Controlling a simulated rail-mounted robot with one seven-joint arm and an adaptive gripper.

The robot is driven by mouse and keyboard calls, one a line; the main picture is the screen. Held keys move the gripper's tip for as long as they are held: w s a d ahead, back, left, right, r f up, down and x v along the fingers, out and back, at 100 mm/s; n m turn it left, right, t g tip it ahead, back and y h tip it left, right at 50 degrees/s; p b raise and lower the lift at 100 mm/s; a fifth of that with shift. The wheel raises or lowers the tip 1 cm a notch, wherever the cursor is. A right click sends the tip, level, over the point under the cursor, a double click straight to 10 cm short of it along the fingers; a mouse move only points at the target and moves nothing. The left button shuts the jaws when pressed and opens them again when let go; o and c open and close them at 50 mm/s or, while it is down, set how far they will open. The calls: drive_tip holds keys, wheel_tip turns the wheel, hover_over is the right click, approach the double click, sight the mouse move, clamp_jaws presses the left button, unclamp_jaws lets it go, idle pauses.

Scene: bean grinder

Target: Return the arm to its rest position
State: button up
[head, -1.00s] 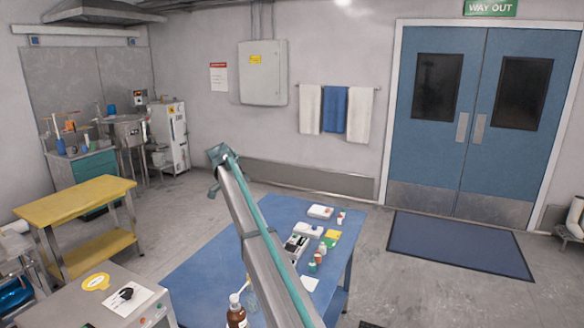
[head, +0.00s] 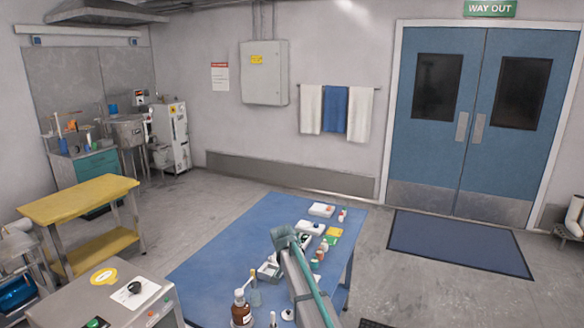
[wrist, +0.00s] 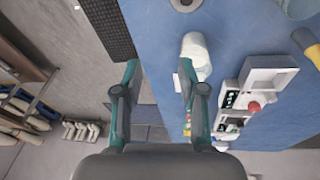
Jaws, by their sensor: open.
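My gripper (wrist: 158,72) is open in the wrist view, with its two teal fingers spread and nothing between the tips. It is over the edge of the blue table (wrist: 215,35), with grey floor below on the left. A white cylindrical container (wrist: 195,52) shows on the table just beyond the right finger.
A brown bottle (head: 240,308) stands at the table's front. White boxes and small bottles line its right side. A white device with a red knob (wrist: 252,107) lies right of my gripper. A grey machine (head: 115,305) is at the lower left. Floor right of the table is mostly clear.

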drive_tip(key=s+d+f+n+y, duration=0.15)
drive_tip(key=s+d+f, duration=0.4)
drive_tip(key=s, duration=0.55)
drive_tip(key=s+d+f+n+g, duration=0.1)
drive_tip(key=s+d+f+n, duration=0.35)
drive_tip(key=s, duration=0.65)
drive_tip(key=s+d+f+y, duration=0.1)
drive_tip(key=s+d+f, duration=0.5)
drive_tip(key=s, duration=0.5)
drive_tip(key=s+f+g+b, duration=0.2)
drive_tip(key=s+f+b, duration=0.4)
drive_tip(key=s+f, duration=0.4)
drive_tip(key=s+f+g+b, duration=0.2)
drive_tip(key=s+f+b, duration=0.5)
drive_tip(key=f, duration=0.9)
drive_tip(key=s+f+g+b, duration=0.3)
drive_tip(key=s+f+b, duration=0.3)
drive_tip(key=s+f, duration=0.6)
drive_tip(key=shift+s+a+f, duration=0.3)
drive_tip(key=shift+a+f, duration=0.05)
drive_tip(key=shift+f, duration=0.05)
drive_tip(key=shift+w, duration=0.1)
